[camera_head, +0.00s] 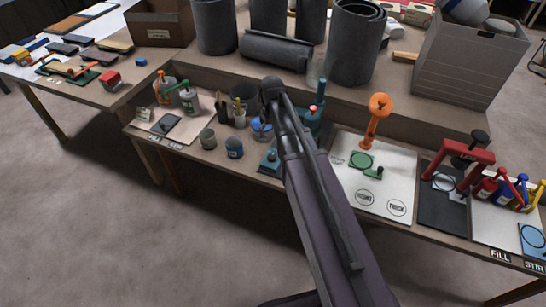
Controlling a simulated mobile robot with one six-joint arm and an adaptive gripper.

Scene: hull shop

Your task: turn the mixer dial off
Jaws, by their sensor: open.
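No dial can be made out for certain. A teal device (312,118) stands on the workbench, largely hidden behind my arm, and a teal base (268,158) shows on the arm's left side. I cannot tell whether these are one machine or whether it is the mixer. At the far right edge a blue plate (533,238) lies above a STIR label (534,266), cut off by the picture. My dark arm reaches up from the bottom across the middle of the bench. My gripper cannot be made out.
An orange press (376,118) and a red press (467,160) stand on the right, with several coloured bottles (487,188) beyond. Cups (234,148) and dispensers (189,100) stand left. Grey rolls (355,42) and a grey bin (468,72) line the raised shelf. Front floor is clear.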

